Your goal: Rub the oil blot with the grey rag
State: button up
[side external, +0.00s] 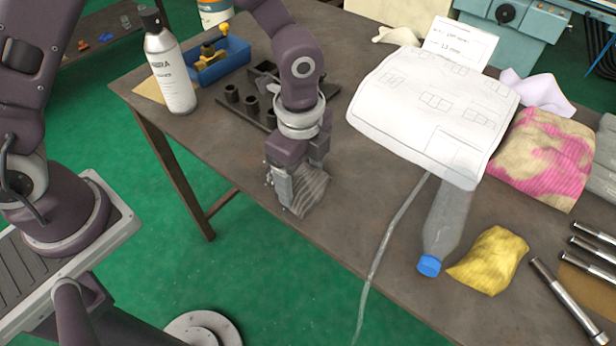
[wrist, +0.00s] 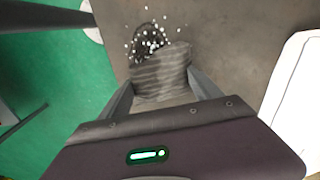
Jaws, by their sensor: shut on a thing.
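My gripper (side external: 290,195) is low over the near-left edge of the workbench, shut on the grey rag (side external: 311,192). The rag is grey with darker stripes and hangs below the fingers, at or just above the bench top; I cannot tell if it touches. In the wrist view the rag (wrist: 160,75) sits between the two fingers of my gripper (wrist: 160,92). The dark oil blot (wrist: 147,36) lies just beyond the rag's far edge, with many small white specks on and around it. The rag may cover part of the blot. I cannot make out the blot in the side view.
A spray can (side external: 170,70), a blue bin (side external: 218,62) and a dark holder block (side external: 232,97) stand behind my gripper. To the right lie a paper drawing (side external: 430,110), a clear bottle (side external: 446,220), a yellow rag (side external: 490,260) and a pink-patterned rag (side external: 545,155). The bench edge is close.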

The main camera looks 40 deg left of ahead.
aim_at(269, 166)
jog(key=shift+a, duration=3.9)
jog(key=shift+a+r, duration=0.15)
jog(key=shift+a, duration=0.05)
notch_tip(269, 166, up, 8)
jog(key=shift+f, duration=0.25)
